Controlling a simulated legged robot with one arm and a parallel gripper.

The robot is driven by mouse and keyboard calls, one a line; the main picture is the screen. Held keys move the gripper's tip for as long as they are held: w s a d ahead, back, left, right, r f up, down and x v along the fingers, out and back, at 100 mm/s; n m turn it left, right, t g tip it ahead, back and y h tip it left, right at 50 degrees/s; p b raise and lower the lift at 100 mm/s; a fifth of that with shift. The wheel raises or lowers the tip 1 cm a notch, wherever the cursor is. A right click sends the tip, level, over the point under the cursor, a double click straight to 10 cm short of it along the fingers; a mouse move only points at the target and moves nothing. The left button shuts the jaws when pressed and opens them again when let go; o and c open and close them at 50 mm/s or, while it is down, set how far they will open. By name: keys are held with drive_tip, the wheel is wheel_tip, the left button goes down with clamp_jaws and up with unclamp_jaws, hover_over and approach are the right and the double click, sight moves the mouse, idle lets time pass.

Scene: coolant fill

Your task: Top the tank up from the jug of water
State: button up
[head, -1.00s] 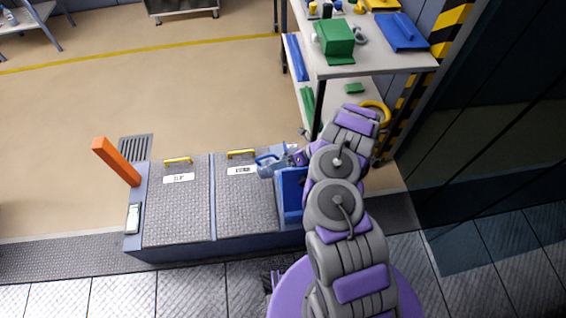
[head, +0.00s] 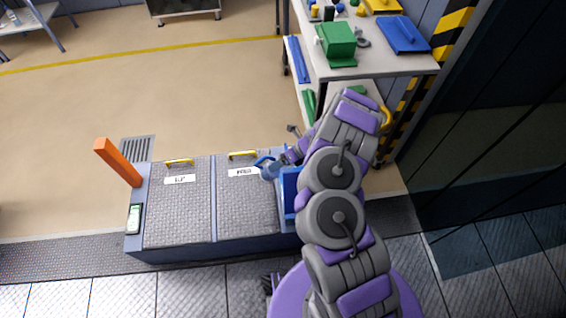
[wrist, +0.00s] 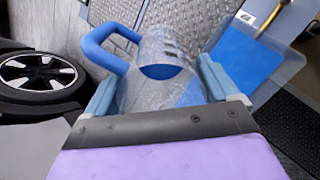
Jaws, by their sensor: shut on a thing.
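The jug (wrist: 165,62) is clear with a blue loop handle (wrist: 105,48), and blue shows inside it in the wrist view. My gripper (wrist: 160,95) is shut on it, with a finger on each side. In the head view the jug (head: 268,168) is small and partly hidden by my arm, near the right end of the low grey cabinet. The cabinet has two textured lids (head: 180,205) with yellow handles and white labels too small to read. A blue box-like part (head: 290,190) stands at its right end, partly hidden by my arm. I cannot tell which part is the tank opening.
An orange post (head: 118,162) stands at the cabinet's left end, by a small panel (head: 134,218). A shelf (head: 365,62) with green and blue items stands behind my arm. A dark wall is on the right. Open floor (head: 180,95) lies behind the cabinet.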

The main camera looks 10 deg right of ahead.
drive_tip(key=shift+a+r+h, duration=0.1)
drive_tip(key=shift+r+h, duration=0.2)
drive_tip(key=shift+h, duration=0.2)
drive_tip(key=shift+g+h, duration=0.3)
drive_tip(key=shift+h, duration=0.5)
drive_tip(key=shift+p, duration=0.75)
drive_tip(key=shift+h+p, duration=0.5)
drive_tip(key=shift+p, duration=0.15)
drive_tip(key=shift+h+p, duration=0.5)
drive_tip(key=shift+p, duration=1)
drive_tip(key=shift+w+h+p, duration=0.1)
drive_tip(key=shift+h+p, duration=0.2)
drive_tip(key=shift+p, duration=1.85)
drive_tip(key=shift+f+p, duration=0.1)
drive_tip(key=shift+p, duration=1.2)
drive_tip(key=shift+f+g+h+p, duration=0.1)
drive_tip(key=shift+g+h+p, duration=0.35)
drive_tip(key=shift+p, duration=2.55)
